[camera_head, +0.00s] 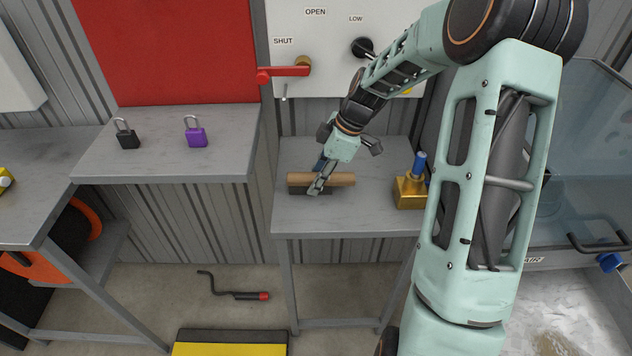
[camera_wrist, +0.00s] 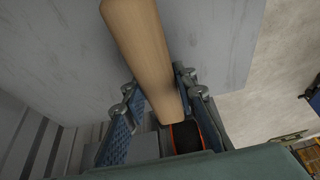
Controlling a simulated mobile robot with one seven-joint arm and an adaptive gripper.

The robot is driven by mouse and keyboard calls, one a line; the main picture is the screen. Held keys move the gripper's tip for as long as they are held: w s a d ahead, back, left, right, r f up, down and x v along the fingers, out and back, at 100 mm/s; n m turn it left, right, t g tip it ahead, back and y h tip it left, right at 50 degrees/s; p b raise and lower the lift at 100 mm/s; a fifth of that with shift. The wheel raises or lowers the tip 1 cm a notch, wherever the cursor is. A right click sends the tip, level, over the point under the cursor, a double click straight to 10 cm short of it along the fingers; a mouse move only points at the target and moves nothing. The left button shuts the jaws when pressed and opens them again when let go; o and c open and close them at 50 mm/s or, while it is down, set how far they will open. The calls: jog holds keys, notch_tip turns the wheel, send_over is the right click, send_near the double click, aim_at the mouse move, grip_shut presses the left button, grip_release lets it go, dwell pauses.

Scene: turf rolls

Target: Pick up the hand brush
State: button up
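The hand brush (camera_head: 338,179) has a long light wooden body with dark bristles under it. It lies crosswise on the middle grey table (camera_head: 300,217) in the head view. My gripper (camera_head: 317,188) points down at it from above, with its fingers at the brush's middle. In the wrist view the wooden body (camera_wrist: 143,50) runs between the two fingers of my gripper (camera_wrist: 158,90). Both fingertips are very close to the wood, and I cannot tell whether they press on it. The bristles are mostly hidden, and no lift off the table is visible.
A gold block with a blue top (camera_head: 409,190) stands right of the brush. A wall panel with a red lever (camera_head: 285,73) is behind. A black padlock (camera_head: 127,136) and a purple padlock (camera_head: 196,134) are on the left table. A crank tool (camera_head: 240,294) lies on the floor.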

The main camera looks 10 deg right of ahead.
aim_at(313, 175)
grip_shut()
jog(key=shift+r, duration=0.15)
jog(key=shift+r, duration=0.25)
notch_tip(313, 175, up, 2)
jog(key=shift+r, duration=0.1)
jog(key=s+r, duration=1)
jog(key=s, duration=0.4)
jog(key=shift+a, duration=0.35)
